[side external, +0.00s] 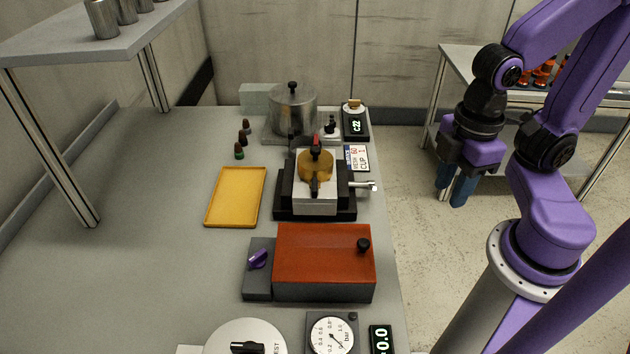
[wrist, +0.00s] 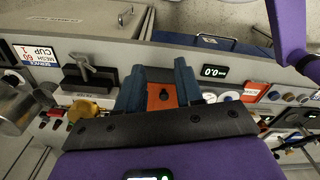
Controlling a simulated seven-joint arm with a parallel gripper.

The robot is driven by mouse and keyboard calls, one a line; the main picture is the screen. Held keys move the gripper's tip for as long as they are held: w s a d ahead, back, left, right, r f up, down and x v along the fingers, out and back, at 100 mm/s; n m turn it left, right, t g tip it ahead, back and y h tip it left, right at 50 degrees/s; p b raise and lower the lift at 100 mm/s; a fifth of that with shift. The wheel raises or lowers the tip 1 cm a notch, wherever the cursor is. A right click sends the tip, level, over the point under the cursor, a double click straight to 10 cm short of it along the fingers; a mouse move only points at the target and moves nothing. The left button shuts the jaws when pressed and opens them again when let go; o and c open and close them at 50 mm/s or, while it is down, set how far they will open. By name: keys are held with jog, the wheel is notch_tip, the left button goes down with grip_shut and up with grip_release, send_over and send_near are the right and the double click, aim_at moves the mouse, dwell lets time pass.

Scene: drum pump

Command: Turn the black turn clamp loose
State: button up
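A block (side external: 314,204) on a black base holds a round amber part (side external: 316,164). A small black upright piece (side external: 315,187) stands at the amber part's front, and a red-tipped one (side external: 315,142) at its back. The front one looks like the black turn clamp, but its shape is too small to be sure. In the wrist view the amber part (wrist: 83,109) is at the lower left, partly hidden; I cannot make out the clamp there. My gripper (side external: 454,186) hangs right of the bench, well apart from the block. Its blue fingers (wrist: 158,82) are spread and empty.
In front is an orange-red box (side external: 324,254) with a black knob; behind is a metal pot (side external: 292,108). A yellow tray (side external: 236,197) lies left. A shelf (side external: 90,38) overhangs the left. The bench's left side is clear.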

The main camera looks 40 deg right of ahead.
jog(key=shift+o, duration=0.2)
notch_tip(320, 180, up, 8)
jog(key=r+m, duration=0.1)
jog(key=m, duration=2)
send_over(315, 184)
jog(key=shift+m, duration=0.3)
notch_tip(315, 184, down, 18)
jog(key=shift+r, duration=0.1)
grip_shut()
